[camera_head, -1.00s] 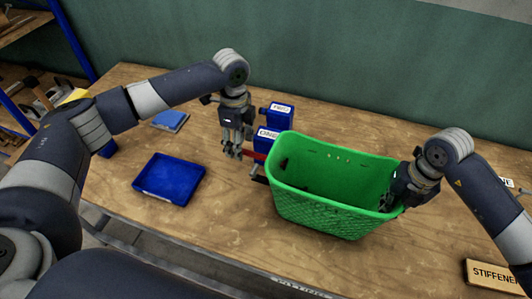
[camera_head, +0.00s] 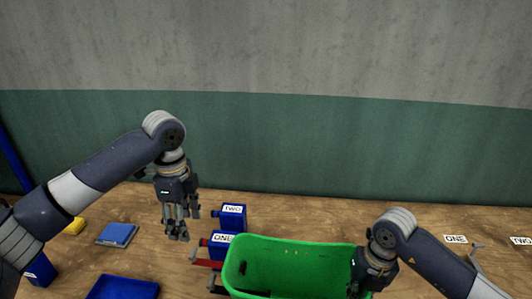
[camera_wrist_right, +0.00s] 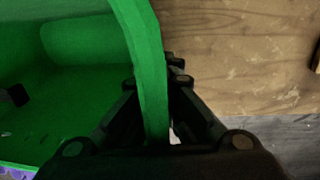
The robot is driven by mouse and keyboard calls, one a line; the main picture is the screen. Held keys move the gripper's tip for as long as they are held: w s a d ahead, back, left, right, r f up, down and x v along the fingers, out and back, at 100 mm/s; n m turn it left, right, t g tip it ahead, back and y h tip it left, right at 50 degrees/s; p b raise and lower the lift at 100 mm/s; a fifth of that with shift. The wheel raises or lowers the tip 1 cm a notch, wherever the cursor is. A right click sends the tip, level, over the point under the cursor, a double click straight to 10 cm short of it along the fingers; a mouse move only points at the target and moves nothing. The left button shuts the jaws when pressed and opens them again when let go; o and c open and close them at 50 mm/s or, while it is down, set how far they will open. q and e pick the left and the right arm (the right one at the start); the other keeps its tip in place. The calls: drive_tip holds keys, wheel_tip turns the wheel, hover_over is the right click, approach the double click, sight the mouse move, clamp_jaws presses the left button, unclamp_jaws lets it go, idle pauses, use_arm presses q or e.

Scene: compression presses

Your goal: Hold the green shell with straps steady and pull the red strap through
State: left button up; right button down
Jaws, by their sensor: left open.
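The green shell (camera_head: 290,263) is a basket-like tub at the bottom centre of the head view, cut off by the lower edge. A red strap (camera_head: 207,264) sticks out left of its left end; a dark strap or bar shows just below it. My left gripper (camera_head: 178,238) is open and empty, pointing down, above and left of the red strap and apart from it. My right gripper (camera_head: 362,285) is at the shell's right end. In the right wrist view its fingers (camera_wrist_right: 155,100) lie on both sides of the shell's green wall (camera_wrist_right: 148,60), close against it.
A blue tray (camera_head: 122,288) and a flat blue piece (camera_head: 118,234) lie to the left. Labels ONE and TWO lie at the right. A wall rises behind the table.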

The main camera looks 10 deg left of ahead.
drive_tip(key=c, duration=1.7)
unclamp_jaws()
drive_tip(key=shift+f, duration=0.15)
